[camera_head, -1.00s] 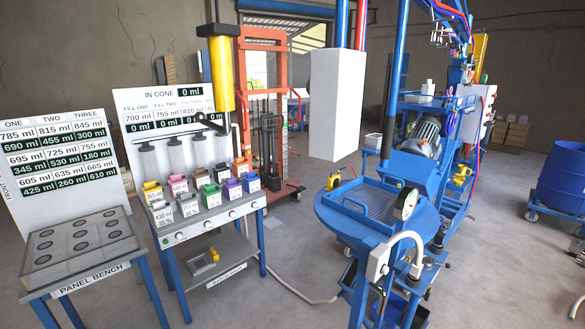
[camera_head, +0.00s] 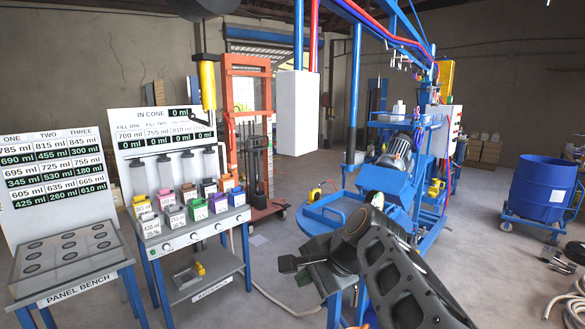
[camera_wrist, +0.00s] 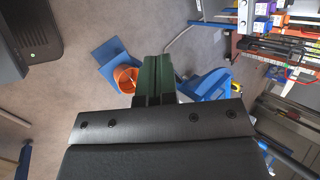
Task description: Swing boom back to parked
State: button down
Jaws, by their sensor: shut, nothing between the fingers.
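The blue overhead boom (camera_head: 398,28) with red and blue hoses runs along the top of the head view, above the blue mixer frame. A white box (camera_head: 297,113) hangs from a blue post (camera_head: 298,40) at the left of the frame. My gripper (camera_head: 287,264) is low in the head view, in front of the blue round table (camera_head: 325,216) and well below the boom. Its fingers (camera_wrist: 153,75) also show in the wrist view, shut and empty. The boom's far end is cut off by the picture edge.
A bench with coloured containers (camera_head: 190,210) and a panel bench (camera_head: 70,265) stand at left.

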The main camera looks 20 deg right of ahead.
jog(key=w+d+r+m+t+y+b, duration=0.2)
jog(key=w+d+r+m+t+y, duration=0.15)
jog(key=d+r+m, duration=0.35)
jog(key=m+t+y+b, duration=0.1)
jog(key=m+t+y, duration=0.1)
jog(key=m+t, duration=0.4)
send_near(298, 154)
jog(key=shift+m+g, duration=0.55)
jog(key=shift+m, duration=0.25)
jog(key=x, duration=0.2)
jog(key=p+x, duration=0.1)
jog(key=x, duration=0.2)
jog(key=p+x, duration=0.1)
jog(key=x, duration=0.1)
jog(key=shift+w+r, duration=0.25)
jog(key=shift+r, duration=0.1)
jog(key=shift+a, duration=0.1)
